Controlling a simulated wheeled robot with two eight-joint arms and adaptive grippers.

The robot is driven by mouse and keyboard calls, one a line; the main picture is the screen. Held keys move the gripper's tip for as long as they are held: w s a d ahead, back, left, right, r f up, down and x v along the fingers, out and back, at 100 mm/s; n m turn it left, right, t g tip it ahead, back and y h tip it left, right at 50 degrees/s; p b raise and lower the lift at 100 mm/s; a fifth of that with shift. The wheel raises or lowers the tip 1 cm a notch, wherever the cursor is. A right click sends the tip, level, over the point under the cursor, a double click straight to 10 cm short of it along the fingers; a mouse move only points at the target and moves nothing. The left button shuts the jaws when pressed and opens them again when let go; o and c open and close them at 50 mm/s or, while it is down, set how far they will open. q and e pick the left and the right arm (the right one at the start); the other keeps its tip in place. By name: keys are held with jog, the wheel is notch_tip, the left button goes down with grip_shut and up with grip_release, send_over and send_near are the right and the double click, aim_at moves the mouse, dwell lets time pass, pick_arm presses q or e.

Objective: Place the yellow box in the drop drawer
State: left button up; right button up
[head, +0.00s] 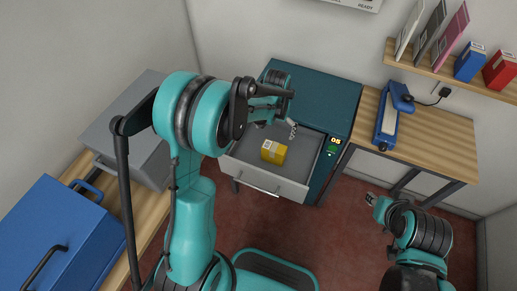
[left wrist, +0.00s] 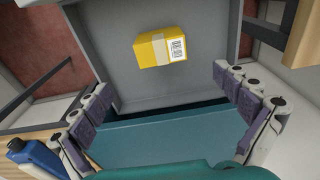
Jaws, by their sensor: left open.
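The yellow box (head: 274,151) lies on the floor of the open grey drop drawer (head: 265,182) in the head view. It also shows in the left wrist view (left wrist: 160,47), with a white barcode label facing up. My left gripper (head: 292,128) is above the rear part of the drawer, apart from the box. In the left wrist view its two padded fingers (left wrist: 165,108) are spread wide with nothing between them. My right gripper (head: 372,199) is at the lower right of the head view, away from the drawer; its fingers are too small to judge.
The drawer belongs to a teal cabinet (head: 335,100) with a small "05" display. A wooden table (head: 435,140) with a blue device (head: 387,125) stands to its right. A grey case (head: 130,125) and a blue case (head: 62,235) sit on the left bench. A shelf (head: 440,72) hangs at upper right.

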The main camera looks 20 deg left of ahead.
pick_arm(q)
jog(key=s+r+t, duration=0.3)
jog(key=s+r, duration=0.7)
jog(key=r, duration=0.2)
jog(key=s+r+t, duration=0.2)
jog(key=s+t, duration=0.1)
jog(key=s, duration=0.8)
jog(key=shift+s, duration=0.3)
